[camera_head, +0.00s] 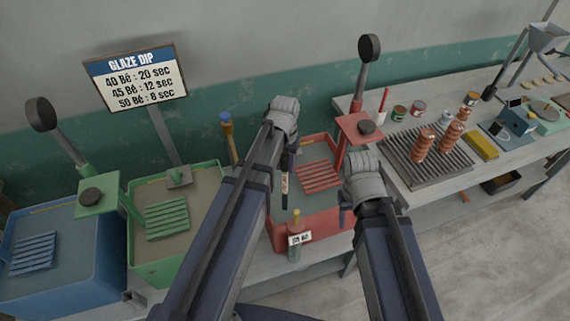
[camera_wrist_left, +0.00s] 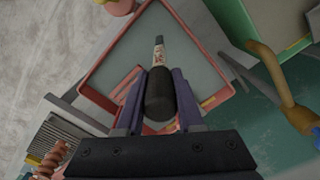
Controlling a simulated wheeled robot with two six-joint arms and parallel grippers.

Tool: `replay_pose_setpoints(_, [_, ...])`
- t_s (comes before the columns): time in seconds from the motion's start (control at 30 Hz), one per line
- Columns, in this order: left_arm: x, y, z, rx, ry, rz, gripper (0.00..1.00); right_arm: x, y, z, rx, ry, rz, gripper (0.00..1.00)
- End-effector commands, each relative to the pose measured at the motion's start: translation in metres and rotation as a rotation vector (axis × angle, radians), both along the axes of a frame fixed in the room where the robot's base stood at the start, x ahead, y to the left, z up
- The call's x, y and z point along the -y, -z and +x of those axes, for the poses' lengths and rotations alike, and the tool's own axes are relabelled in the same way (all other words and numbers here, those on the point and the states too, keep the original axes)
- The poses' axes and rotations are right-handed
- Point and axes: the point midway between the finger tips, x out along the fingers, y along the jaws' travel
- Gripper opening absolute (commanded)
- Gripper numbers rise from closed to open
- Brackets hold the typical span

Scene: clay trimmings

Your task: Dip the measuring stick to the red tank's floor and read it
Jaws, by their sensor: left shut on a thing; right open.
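The red tank (camera_head: 314,232) holds grey liquid and stands mid-bench; its rim (camera_wrist_left: 105,62) fills much of the left wrist view. My left gripper (camera_head: 288,150) is above the tank, shut on the measuring stick (camera_head: 285,186). The stick points down over the liquid, with a black handle (camera_wrist_left: 160,96) and a pale marked band (camera_wrist_left: 158,52). I cannot tell whether its lower end is in the liquid, and its marks are too small to read. My right gripper (camera_head: 347,204) is open and empty near the tank's right side.
A labelled float tube (camera_head: 296,245) is at the tank's front. A red slatted rack (camera_head: 320,176) lies inside the tank. The green tank (camera_head: 155,268) and blue tank (camera_head: 70,285) stand left. A glaze sign (camera_head: 138,78) is behind. The right table holds a ribbed tray (camera_head: 400,180).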

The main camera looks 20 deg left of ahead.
Motion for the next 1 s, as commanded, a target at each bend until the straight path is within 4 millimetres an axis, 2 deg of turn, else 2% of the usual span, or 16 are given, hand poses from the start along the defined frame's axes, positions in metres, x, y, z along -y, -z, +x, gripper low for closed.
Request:
replay_pose_setpoints(0.03, [0.0, 0.012, 0.0, 0.0, 0.0, 0.0, 0.0, 0.0, 0.012, 0.0, 0.0, -0.001, 0.0, 0.5])
replay_pose_setpoints(1.0, [0.0, 0.123, 0.0, 0.0, 0.0, 0.0, 0.0, 0.0, 0.123, 0.0, 0.0, -0.013, -0.003, 0.5])
